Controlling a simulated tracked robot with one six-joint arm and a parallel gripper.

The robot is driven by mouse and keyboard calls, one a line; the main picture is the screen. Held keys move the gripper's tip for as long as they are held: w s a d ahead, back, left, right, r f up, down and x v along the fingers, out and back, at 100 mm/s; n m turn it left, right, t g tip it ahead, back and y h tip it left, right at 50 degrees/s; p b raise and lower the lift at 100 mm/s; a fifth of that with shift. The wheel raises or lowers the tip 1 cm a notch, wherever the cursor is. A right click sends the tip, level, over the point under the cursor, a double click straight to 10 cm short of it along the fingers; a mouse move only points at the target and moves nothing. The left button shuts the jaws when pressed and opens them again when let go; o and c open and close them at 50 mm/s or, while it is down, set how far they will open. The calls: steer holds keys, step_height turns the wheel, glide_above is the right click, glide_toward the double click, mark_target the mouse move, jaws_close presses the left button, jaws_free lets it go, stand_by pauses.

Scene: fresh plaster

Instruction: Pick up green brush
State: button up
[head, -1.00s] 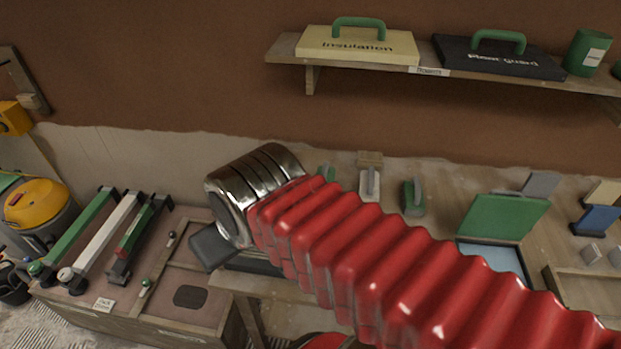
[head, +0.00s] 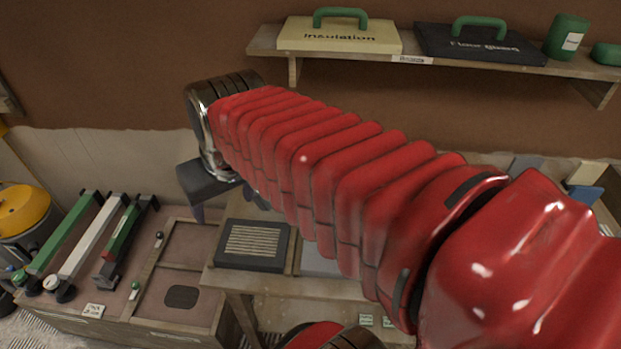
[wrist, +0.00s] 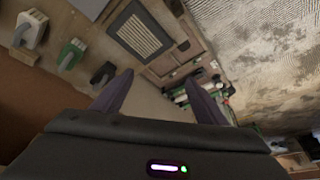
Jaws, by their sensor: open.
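A green tool (wrist: 72,53) that looks like the green brush shows at upper left in the wrist view. It stands between a white-grey tool (wrist: 30,30) and a dark tool (wrist: 103,73). My arm hides this row in the head view. My gripper (wrist: 163,88) is open and empty, with its two dark fingers spread apart. The green tool lies to the left of the left finger and apart from it. In the head view my gripper (head: 228,206) is partly visible above the bench, beside a dark box with a slatted top (head: 253,243).
Long tools with green and white bodies (head: 85,235) lie on the low left bench. A shelf (head: 430,65) on the wall holds an insulation box (head: 340,36), a dark box (head: 480,45) and a green can (head: 567,37). A yellow-topped drum (head: 22,208) stands at far left.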

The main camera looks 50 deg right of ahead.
steer(key=w+d+f+m+g, duration=0.1)
steer(key=w+d+m, duration=0.1)
steer(key=w+d, duration=0.45)
steer(key=w+d+f+m+g, duration=0.1)
steer(key=w+d+m, duration=0.15)
steer(key=d, duration=0.75)
steer(key=d+f+m+y, duration=0.1)
steer(key=d+f, duration=0.3)
steer(key=d, duration=0.6)
steer(key=d+f+m, duration=0.2)
steer(key=d+f, duration=0.3)
steer(key=d, duration=0.5)
steer(key=shift+w+m+g+y, duration=0.25)
steer(key=shift+m+g+y, duration=0.1)
steer(key=shift+g+y, duration=0.05)
steer(key=shift+f, duration=0.15)
steer(key=shift+w+a+f, duration=0.2)
steer(key=shift+w+f, duration=0.05)
steer(key=shift+f, duration=1.15)
steer(key=shift+w+a+f, duration=0.2)
steer(key=shift+f, duration=1.15)
steer(key=shift+w+a+f, duration=0.2)
steer(key=shift+w+f, duration=0.05)
steer(key=shift+f, duration=1.15)
